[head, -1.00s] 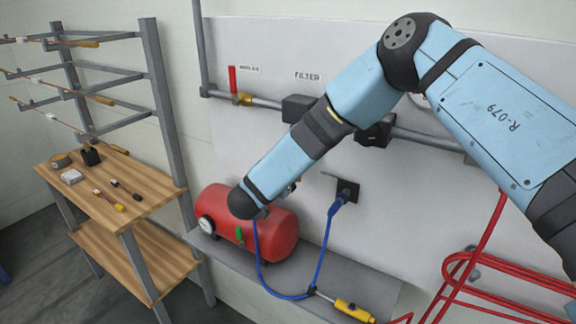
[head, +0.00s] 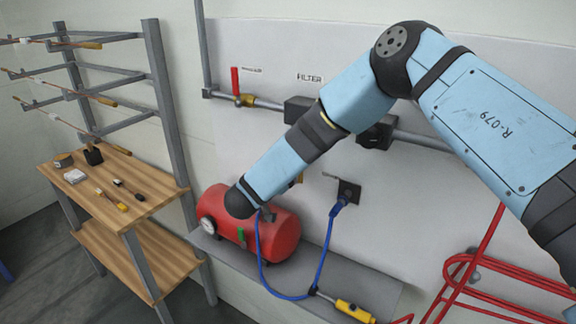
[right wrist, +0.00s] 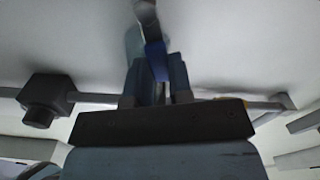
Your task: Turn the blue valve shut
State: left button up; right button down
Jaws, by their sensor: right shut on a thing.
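The blue valve's handle (right wrist: 154,49) shows in the right wrist view as a blue piece between my fingertips, with a grey part above it. My right gripper (right wrist: 158,70) is shut on this blue handle. The handle's far end and the valve body are hard to make out. In the head view my right forearm and dark wrist reach down in front of the red tank, and they hide the right gripper and the blue handle. My left gripper is not in view.
The red tank (head: 275,236) with a gauge (head: 207,226) sits on a grey shelf (head: 375,290). A blue hose (head: 322,258) hangs beside it. A red-handled valve (head: 235,80) and black filter boxes (head: 376,134) are on the wall pipe. A wooden bench (head: 160,195) stands left.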

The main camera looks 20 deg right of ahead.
jog(key=shift+w+a+f+n, duration=0.15)
jog(key=shift+w+a+n, duration=0.15)
jog(key=shift+n, duration=0.65)
jog(key=shift+w+a+f+n, duration=0.15)
jog(key=shift+w+n, duration=0.2)
jog(key=shift+n, duration=0.6)
jog(key=c, duration=1)
grip_release()
jog(key=b+v, duration=0.2)
jog(key=v, duration=1.2)
jog(key=shift+d, duration=0.1)
